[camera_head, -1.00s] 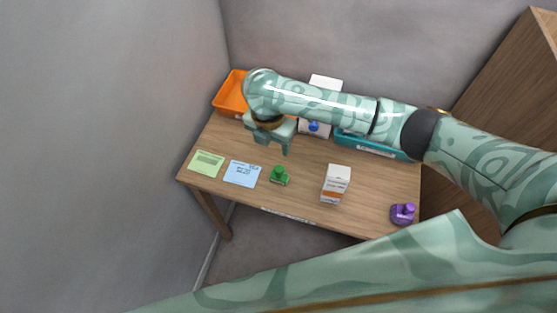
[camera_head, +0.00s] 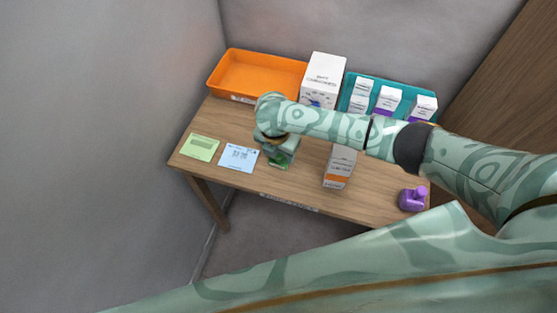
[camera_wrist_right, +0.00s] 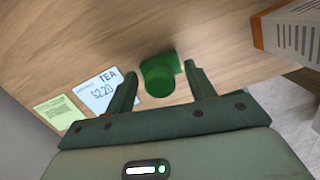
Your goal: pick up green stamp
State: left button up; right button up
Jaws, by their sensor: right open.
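The green stamp (camera_head: 279,163) stands on the wooden counter, partly hidden under my right gripper in the head view. In the right wrist view the green stamp (camera_wrist_right: 159,76) shows with its round knob toward the camera, between the two fingers and near their tips. My right gripper (camera_head: 283,153) is over it, and in the right wrist view the gripper (camera_wrist_right: 160,82) has its fingers spread on both sides, with a gap to the stamp on each side. My left gripper is not in view.
A blue card (camera_head: 238,158) and a green card (camera_head: 199,147) lie left of the stamp. A white-orange box (camera_head: 338,170) stands right, with a purple stamp (camera_head: 412,199) beyond. An orange tray (camera_head: 228,76), a white box (camera_head: 322,77) and a teal tray (camera_head: 345,98) line the back.

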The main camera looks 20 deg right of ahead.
jog(key=shift+f, duration=0.1)
jog(key=shift+c, duration=0.3)
jog(key=c, duration=1)
jog(key=shift+r, duration=0.35)
notch_tip(320, 180, up, 3)
jog(key=shift+f+p, duration=0.15)
jog(key=shift+p, duration=0.7)
jog(key=s+r+p, duration=0.3)
jog(key=s+r, duration=0.1)
jog(key=s, duration=0.3)
jog(key=s+a+r+p, duration=0.1)
jog(key=s+r+p, duration=0.3)
jog(key=s, duration=0.3)
jog(key=shift+r, duration=0.8)
